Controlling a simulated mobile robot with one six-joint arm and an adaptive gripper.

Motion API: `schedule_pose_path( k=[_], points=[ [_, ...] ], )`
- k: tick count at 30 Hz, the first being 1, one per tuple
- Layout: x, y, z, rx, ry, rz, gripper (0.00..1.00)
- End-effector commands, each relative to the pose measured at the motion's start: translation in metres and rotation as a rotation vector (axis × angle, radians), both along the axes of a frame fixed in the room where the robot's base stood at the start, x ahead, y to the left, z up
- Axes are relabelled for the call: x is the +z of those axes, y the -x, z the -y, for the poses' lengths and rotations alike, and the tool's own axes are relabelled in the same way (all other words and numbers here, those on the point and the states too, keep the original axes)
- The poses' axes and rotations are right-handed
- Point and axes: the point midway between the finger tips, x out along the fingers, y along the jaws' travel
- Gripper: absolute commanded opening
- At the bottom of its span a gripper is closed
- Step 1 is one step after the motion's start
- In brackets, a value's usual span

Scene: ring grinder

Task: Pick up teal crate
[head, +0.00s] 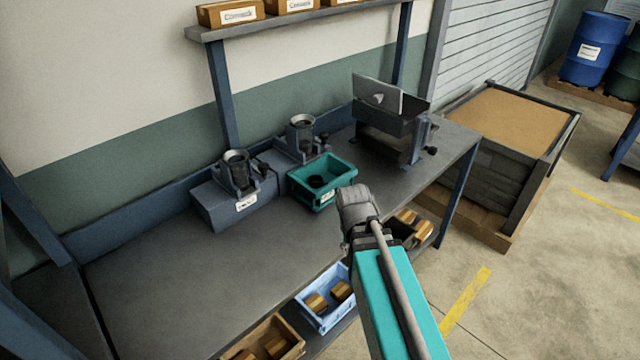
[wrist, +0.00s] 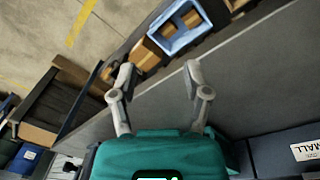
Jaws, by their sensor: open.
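The teal crate (head: 307,191) stands on the workbench in the head view, with a dark ring-like piece inside and a white label on its front. My gripper shows in the wrist view (wrist: 158,72), with its two grey fingers spread apart and nothing between them. In the head view, the grey end of my arm is just right of and in front of the crate; the fingertips cannot be made out there. In the wrist view, a teal edge (wrist: 238,158) at lower right may be the crate, largely hidden behind my teal gripper body.
Two grinder units (head: 222,205) (head: 300,140) stand left of and behind the crate; a machine with a tilted plate (head: 378,95) stands to its right. A blue bin (head: 312,318) of wooden pieces sits below the bench edge. The bench's front left (head: 190,290) is clear.

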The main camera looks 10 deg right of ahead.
Motion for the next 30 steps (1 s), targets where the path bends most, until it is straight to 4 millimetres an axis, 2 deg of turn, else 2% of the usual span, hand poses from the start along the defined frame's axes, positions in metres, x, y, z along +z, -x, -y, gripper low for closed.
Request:
schedule_pose_path(
  k=[5, 11, 17, 21, 25, 30],
  points=[
    [0.001, -0.038, -0.003, -0.141, 0.14, 0.075, 0.62],
    [0.012, -0.088, -0.014, -0.337, 0.314, 0.254, 0.62],
    [0.032, -0.139, -0.038, -0.515, 0.433, 0.504, 0.62],
    [0.05, -0.17, -0.061, -0.61, 0.468, 0.691, 0.62],
    [0.064, -0.19, -0.079, -0.67, 0.472, 0.833, 0.62],
    [0.075, -0.202, -0.094, -0.71, 0.463, 0.939, 0.62]
  ],
)
